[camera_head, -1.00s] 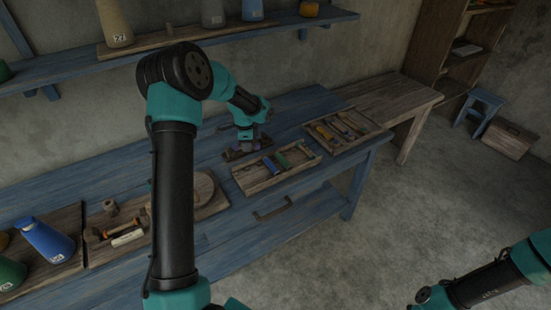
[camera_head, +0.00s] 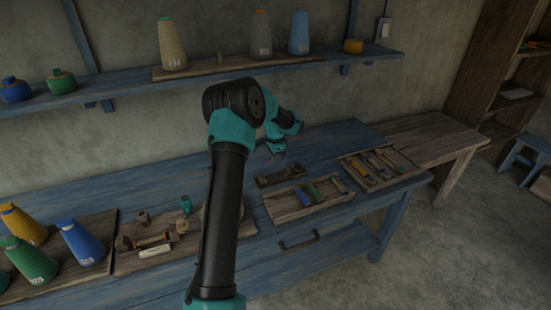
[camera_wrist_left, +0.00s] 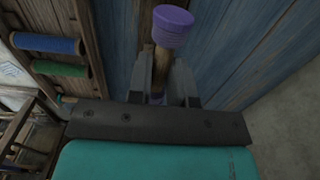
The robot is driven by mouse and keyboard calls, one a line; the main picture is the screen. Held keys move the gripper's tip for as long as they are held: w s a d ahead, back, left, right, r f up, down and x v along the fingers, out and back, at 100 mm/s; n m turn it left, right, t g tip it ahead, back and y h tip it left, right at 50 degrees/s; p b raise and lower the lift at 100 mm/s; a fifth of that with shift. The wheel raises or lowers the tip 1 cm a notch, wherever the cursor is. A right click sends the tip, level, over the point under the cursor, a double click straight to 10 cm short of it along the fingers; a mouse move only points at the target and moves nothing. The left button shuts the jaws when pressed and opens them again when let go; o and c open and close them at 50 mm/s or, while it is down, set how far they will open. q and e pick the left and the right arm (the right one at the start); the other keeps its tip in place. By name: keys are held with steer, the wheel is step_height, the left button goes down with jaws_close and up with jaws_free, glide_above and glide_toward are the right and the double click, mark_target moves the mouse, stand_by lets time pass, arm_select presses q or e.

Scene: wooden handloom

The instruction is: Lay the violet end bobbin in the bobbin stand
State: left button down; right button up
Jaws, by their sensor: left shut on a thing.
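The violet bobbin (camera_wrist_left: 172,28) shows in the left wrist view, with a violet end and a bare wooden shaft. My left gripper (camera_wrist_left: 163,85) is shut on its shaft. In the head view my left gripper (camera_head: 276,150) is above the back of the blue bench, and the bobbin cannot be made out there. A low dark wooden holder (camera_head: 283,177), which looks like the bobbin stand, lies on the bench below and slightly right of the gripper. The gripper appears clear of it. My right gripper is out of view.
A shallow wooden tray (camera_head: 291,208) with a blue and a green bobbin lies in front of the holder. Another tray (camera_head: 351,176) of several bobbins is to its right. A shelf (camera_head: 215,78) with yarn cones runs along the wall behind.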

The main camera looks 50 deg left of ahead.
arm_select(q)
steer(key=shift+f, duration=3.4)
steer(key=c, duration=1)
jaws_free()
steer(key=shift+o, duration=0.2)
steer(key=shift+r, duration=0.2)
step_height(320, 180, up, 17)
